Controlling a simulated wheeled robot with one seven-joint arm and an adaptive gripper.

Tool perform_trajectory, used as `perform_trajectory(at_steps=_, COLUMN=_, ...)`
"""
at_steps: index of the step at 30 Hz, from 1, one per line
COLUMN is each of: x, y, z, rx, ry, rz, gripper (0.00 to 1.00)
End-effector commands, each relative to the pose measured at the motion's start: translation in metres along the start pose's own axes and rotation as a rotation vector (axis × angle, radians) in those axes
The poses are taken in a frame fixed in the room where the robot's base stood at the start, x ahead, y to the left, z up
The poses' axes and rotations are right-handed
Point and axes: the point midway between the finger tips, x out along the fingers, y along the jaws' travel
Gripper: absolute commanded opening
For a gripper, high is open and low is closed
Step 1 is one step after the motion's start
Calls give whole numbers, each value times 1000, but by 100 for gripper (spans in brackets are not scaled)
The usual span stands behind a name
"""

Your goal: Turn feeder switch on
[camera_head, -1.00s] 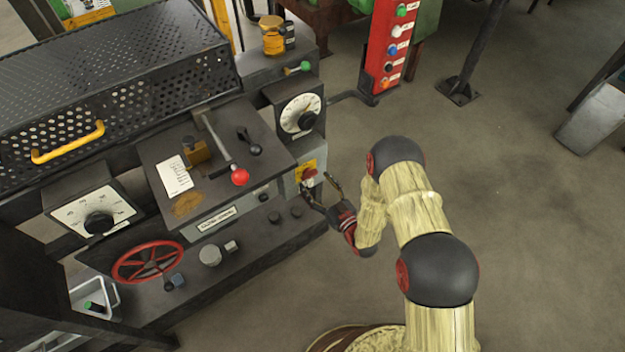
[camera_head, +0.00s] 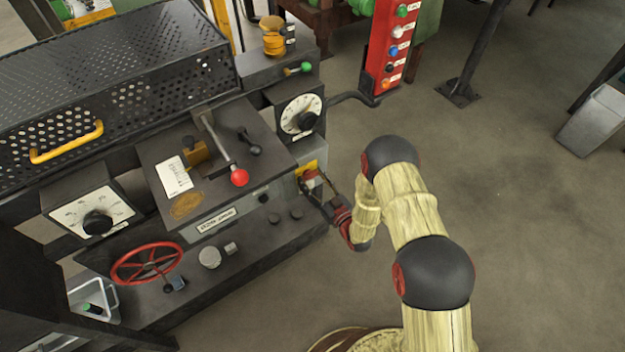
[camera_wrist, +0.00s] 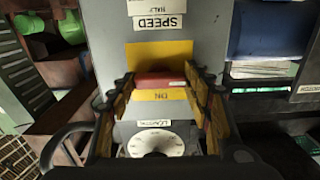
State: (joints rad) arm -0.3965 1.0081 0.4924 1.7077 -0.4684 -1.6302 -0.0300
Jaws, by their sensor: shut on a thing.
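A red switch knob (camera_wrist: 160,79) sits on a yellow plate (camera_wrist: 158,52) on the grey end of the machine. The yellow plate (camera_head: 308,167) also shows in the head view. I cannot read a feeder label on it. My gripper (camera_head: 317,187) is at this plate. In the wrist view my gripper (camera_wrist: 162,82) has a finger on either side of the red knob and is shut on it. In the head view the fingers hide most of the knob.
A dial (camera_head: 300,114) stands just behind the yellow plate. A red-knobbed lever (camera_head: 239,177) rises from the sloped panel to the left. A red button post (camera_head: 392,45) stands at the back. The floor (camera_head: 510,220) to the right is clear.

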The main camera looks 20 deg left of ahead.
Motion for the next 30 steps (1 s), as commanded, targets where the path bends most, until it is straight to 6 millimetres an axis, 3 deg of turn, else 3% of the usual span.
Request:
perform_trajectory(at_steps=10, x=0, y=0, z=0, rx=0, ry=0, rz=0, gripper=24)
perform_trajectory(at_steps=20, x=0, y=0, z=0, rx=49, ry=1, rz=0, gripper=24)
perform_trajectory(at_steps=30, x=0, y=0, z=0, rx=288, ry=1, rz=0, gripper=24)
